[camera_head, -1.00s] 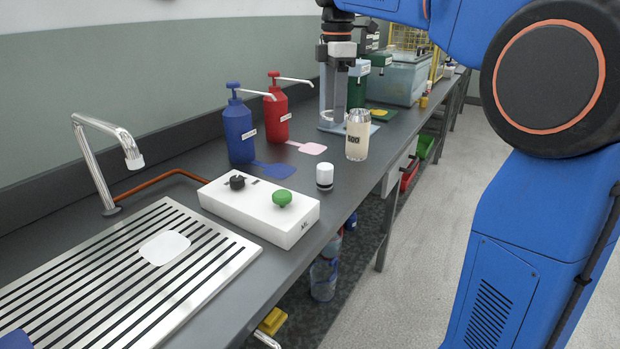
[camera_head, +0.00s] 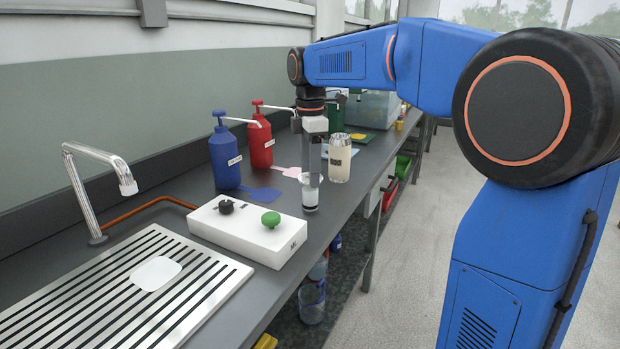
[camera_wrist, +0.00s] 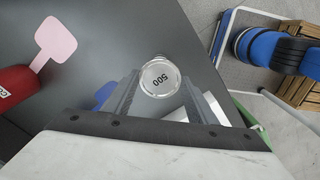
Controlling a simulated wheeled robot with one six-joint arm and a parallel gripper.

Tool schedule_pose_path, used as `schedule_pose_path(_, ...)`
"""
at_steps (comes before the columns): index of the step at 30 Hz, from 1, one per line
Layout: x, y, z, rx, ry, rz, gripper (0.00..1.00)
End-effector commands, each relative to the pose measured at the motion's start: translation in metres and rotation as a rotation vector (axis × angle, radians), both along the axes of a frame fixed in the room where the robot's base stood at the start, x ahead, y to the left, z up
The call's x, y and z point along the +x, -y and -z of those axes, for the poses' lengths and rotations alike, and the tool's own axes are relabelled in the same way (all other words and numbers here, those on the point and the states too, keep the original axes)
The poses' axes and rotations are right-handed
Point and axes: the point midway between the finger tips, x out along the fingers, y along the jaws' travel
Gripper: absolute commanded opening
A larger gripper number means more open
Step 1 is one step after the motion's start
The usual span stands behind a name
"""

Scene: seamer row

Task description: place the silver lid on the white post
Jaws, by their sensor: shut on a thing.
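My gripper (camera_head: 312,165) hangs straight down over the counter, beside the white control box. Its fingers are shut on the silver lid (camera_wrist: 160,77), a round disc with a bright rim, marked "500", in the wrist view. In the head view the lid (camera_head: 310,180) shows small at the fingertips. In the wrist view the post is not clearly visible.
The white box (camera_head: 248,232) with black and green knobs is close on the left. A filled jar (camera_head: 340,160) stands just behind and right. Blue (camera_head: 224,155) and red (camera_head: 259,140) pump bottles stand behind left. The counter's front edge is close on the right.

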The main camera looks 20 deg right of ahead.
Motion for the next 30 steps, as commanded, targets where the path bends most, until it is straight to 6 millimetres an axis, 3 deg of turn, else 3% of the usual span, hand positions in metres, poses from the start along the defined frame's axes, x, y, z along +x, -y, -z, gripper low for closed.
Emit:
schedule_pose_path(5, 0.0, 0.0, 0.022, 0.0, -0.002, 0.0, 0.32)
schedule_pose_path(20, 0.0, 0.0, 0.029, 0.0, -0.001, 0.0, 0.32)
schedule_pose_path(21, 0.0, 0.0, 0.029, 0.0, -0.001, 0.0, 0.54)
schedule_pose_path(23, 0.0, 0.0, 0.029, 0.0, 0.0, 0.0, 0.69)
schedule_pose_path(30, 0.0, 0.0, 0.029, 0.0, -0.001, 0.0, 0.71)
